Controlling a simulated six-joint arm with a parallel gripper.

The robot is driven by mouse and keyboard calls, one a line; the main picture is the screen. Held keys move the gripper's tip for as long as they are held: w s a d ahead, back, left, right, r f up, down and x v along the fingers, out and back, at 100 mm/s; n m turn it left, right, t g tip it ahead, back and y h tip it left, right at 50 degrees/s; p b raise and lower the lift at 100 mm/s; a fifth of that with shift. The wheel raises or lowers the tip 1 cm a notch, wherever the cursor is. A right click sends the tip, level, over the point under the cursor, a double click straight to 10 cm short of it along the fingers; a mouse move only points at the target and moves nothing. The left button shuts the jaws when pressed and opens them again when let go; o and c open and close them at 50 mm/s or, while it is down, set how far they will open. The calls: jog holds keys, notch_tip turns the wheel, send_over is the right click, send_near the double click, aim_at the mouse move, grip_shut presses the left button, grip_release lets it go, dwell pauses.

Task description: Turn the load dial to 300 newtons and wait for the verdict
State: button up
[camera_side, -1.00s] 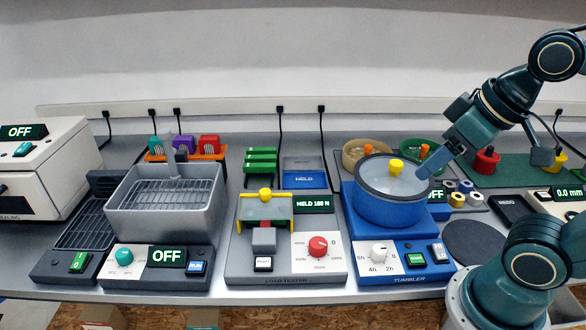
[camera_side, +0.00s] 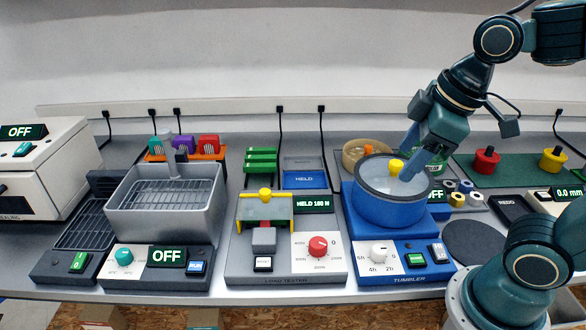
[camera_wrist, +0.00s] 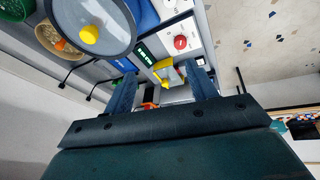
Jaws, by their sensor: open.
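The load tester (camera_side: 233,268) stands at the front middle. Its red load dial (camera_side: 318,245) sits on a white scale plate at its right; the wrist view also shows the red dial (camera_wrist: 180,42). The pointer setting is too small to read surely. The green display (camera_side: 313,203) reads HELD and a number, seemingly 180 N. A yellow-knobbed piece (camera_side: 265,196) sits in the tester above a grey block. My gripper (camera_side: 408,168) is over the blue tumbler, right of the dial and well apart from it. In the wrist view its two fingers (camera_wrist: 162,92) are apart and empty.
The blue tumbler (camera_side: 373,214) with a clear lid and yellow knob (camera_side: 396,167) stands right of the tester, under my gripper. A grey basket unit (camera_side: 164,215) stands to the left. A tray marked HELD (camera_side: 305,180) and green bars (camera_side: 261,162) lie behind.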

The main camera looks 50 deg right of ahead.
jog(key=w+a+f+n+g, duration=0.2)
jog(key=w+a+f+n, duration=0.15)
jog(key=w+n, duration=0.45)
jog(key=n+g, duration=0.2)
jog(key=n, duration=0.8)
send_over(318, 242)
notch_tip(318, 242, down, 5)
jog(key=shift+f, duration=0.1)
jog(key=shift+f, duration=6.85)
jog(key=c, duration=1)
